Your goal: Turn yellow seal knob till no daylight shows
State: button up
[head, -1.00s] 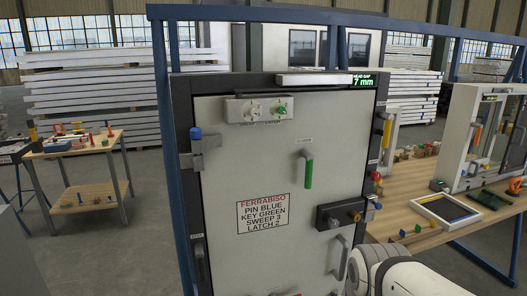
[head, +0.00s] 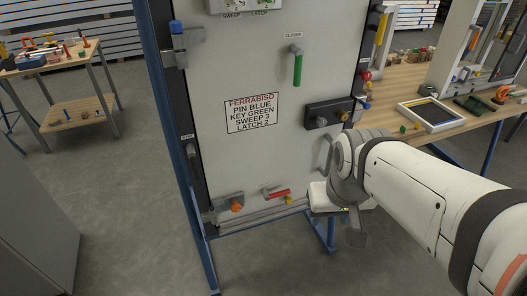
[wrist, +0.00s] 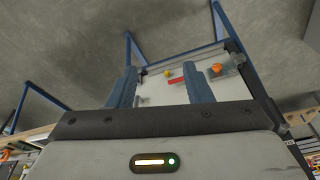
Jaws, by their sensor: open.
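A small yellow knob (head: 289,200) sits low on the pale door (head: 225,160), just right of a red handle (head: 276,193). In the wrist view the yellow knob (wrist: 168,73) shows between and beyond the fingers, with the red handle (wrist: 178,80) close by. My gripper (wrist: 160,72) is open and empty, its two blue-grey fingers spread and apart from the knob. In the head view my wrist is at the door's lower right, to the right of the knob; the fingertips are hard to make out there. Whether daylight shows under the door's bottom edge, I cannot tell.
An orange knob (head: 237,207) is on the door's lower left. A black lock plate (head: 328,113) with a brass-yellow knob and a grey pull handle are on its right side. A wooden bench (head: 400,108) stands right. Floor left of the blue frame is clear.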

aim_at(288, 200)
jog(key=z, duration=0.55)
jog(key=k, duration=1.1)
jog(key=u, duration=0.95)
jog(key=i, duration=1.5)
